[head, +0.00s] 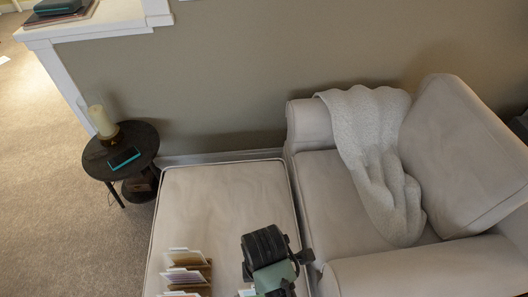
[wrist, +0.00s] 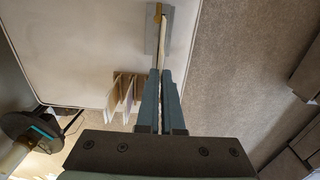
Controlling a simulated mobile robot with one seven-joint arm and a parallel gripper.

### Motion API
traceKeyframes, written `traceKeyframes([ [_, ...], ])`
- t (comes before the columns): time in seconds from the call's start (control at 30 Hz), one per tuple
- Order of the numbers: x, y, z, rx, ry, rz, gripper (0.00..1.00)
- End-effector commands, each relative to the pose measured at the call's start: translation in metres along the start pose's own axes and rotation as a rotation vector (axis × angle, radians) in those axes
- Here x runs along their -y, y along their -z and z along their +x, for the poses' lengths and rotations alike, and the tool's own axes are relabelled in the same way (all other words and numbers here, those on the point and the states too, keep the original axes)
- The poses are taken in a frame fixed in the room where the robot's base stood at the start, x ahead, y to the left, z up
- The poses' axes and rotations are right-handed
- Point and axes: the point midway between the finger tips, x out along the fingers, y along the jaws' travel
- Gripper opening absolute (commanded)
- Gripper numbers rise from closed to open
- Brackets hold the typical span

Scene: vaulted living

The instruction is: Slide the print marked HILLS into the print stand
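In the wrist view my gripper (wrist: 161,72) is shut on a thin white print (wrist: 160,52), seen edge-on, so its marking does not show. The print's far end lies over a small grey block with a tan part (wrist: 151,42), which may be the print stand. I cannot tell whether the print is inside it or only above it. In the head view my gripper's body (head: 272,270) is at the bottom edge, and its fingertips are hidden. A pale edge, possibly the print, shows just left of it.
A wooden rack with several upright prints (head: 184,273) stands left of my gripper on the cream ottoman (head: 225,195); it also shows in the wrist view (wrist: 125,88). A round black side table (head: 120,152) with a candle and phone is at left. A sofa (head: 440,270) adjoins at right.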

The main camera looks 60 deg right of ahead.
Motion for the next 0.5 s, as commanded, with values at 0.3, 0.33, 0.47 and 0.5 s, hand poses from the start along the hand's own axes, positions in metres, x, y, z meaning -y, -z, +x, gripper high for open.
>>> traceKeyframes([
  [0.3,0.0,0.0,-0.023,0.0,0.001,0.0,0.0],
  [0.33,0.0,0.0,-0.024,0.0,0.001,0.0,0.0],
  [0.47,0.0,0.0,-0.032,0.0,0.001,0.0,0.0],
  [0.5,0.0,0.0,-0.035,0.0,0.001,0.0,0.0],
])
